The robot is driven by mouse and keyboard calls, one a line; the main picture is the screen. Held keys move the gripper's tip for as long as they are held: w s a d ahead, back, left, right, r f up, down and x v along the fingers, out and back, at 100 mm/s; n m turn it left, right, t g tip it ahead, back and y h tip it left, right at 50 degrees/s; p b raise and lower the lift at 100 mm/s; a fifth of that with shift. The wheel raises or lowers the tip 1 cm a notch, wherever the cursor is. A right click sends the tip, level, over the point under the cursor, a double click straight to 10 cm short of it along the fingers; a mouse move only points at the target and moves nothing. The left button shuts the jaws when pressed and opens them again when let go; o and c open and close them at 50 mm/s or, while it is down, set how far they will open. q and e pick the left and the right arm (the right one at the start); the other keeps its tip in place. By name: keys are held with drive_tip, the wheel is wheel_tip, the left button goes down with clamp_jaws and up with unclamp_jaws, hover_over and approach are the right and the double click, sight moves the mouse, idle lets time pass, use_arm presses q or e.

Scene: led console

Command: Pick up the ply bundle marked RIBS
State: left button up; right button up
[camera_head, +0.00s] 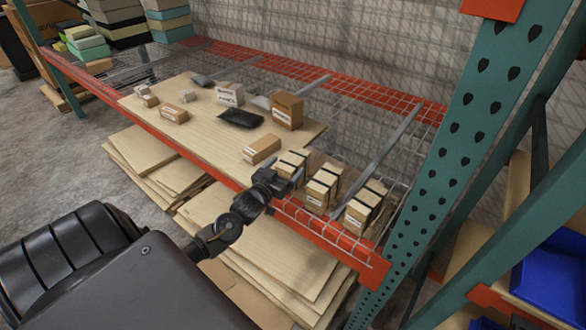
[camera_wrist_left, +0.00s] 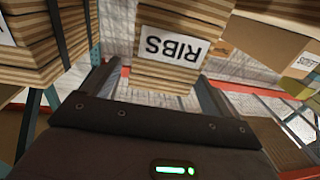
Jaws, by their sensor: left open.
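The ply bundle marked RIBS (camera_wrist_left: 165,75) is a stack of tan plywood layers with a white label, whose text reads upside down in the left wrist view. In the head view it appears to be the leftmost of three strapped bundles (camera_head: 293,160), partly hidden by my gripper. My left gripper (camera_head: 284,178) is open at its front side. In the left wrist view its two fingers (camera_wrist_left: 158,88) stand on either side of the bundle's near end. I cannot tell whether they touch it.
A second bundle (camera_head: 322,188) stands close to the right, and a third (camera_head: 366,208) beyond it. A cardboard box (camera_head: 261,149) lies close to the left. The orange shelf beam (camera_head: 335,240) runs along the front edge. A green rack post (camera_head: 450,150) rises at right.

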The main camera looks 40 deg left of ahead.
sight(289, 162)
use_arm(q)
drive_tip(key=shift+w+a+f, duration=0.1)
drive_tip(key=shift+w+a, duration=0.1)
drive_tip(key=shift+w, duration=1.25)
drive_tip(key=shift+s, duration=0.1)
drive_tip(key=shift+c, duration=0.4)
drive_tip(key=c, duration=1.4)
drive_tip(key=shift+r, duration=0.25)
drive_tip(key=shift+r, duration=0.25)
wheel_tip(289, 162, up, 2)
drive_tip(key=shift+r+b, duration=0.25)
drive_tip(key=shift+b, duration=0.35)
drive_tip(key=s+d+r+b, duration=0.2)
drive_tip(key=s+d+r, duration=0.4)
drive_tip(key=s+r, duration=0.3)
drive_tip(key=s, duration=0.3)
drive_tip(key=shift+s+d+r+b, duration=0.2)
drive_tip(key=shift+d+r+b, duration=0.05)
drive_tip(key=shift+b, duration=0.1)
